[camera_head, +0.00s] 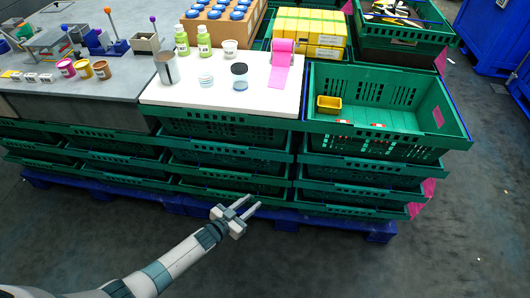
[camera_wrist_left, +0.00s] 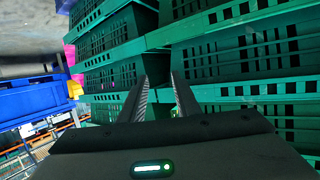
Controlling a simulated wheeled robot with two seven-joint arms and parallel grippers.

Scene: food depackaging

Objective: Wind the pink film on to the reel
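The pink film (camera_head: 281,75) lies on the white board at the back, running down from a pink roll (camera_head: 284,46) at its top end. A separate reel cannot be made out. My left gripper (camera_head: 252,205) is low in front of the stacked green crates, well below and to the left of the film. Its two fingers are apart with nothing between them. In the left wrist view the fingers (camera_wrist_left: 160,98) point at the crate walls, and the film on the board is not visible there. My right gripper is not in view.
The white board (camera_head: 270,103) also holds a grey can (camera_head: 167,68), green-labelled bottles (camera_head: 204,40) and small cups. An open green crate (camera_head: 400,115) with a yellow box (camera_head: 329,103) stands to its right. Stacked crates (camera_head: 225,160) on a blue pallet (camera_head: 340,222) block the front.

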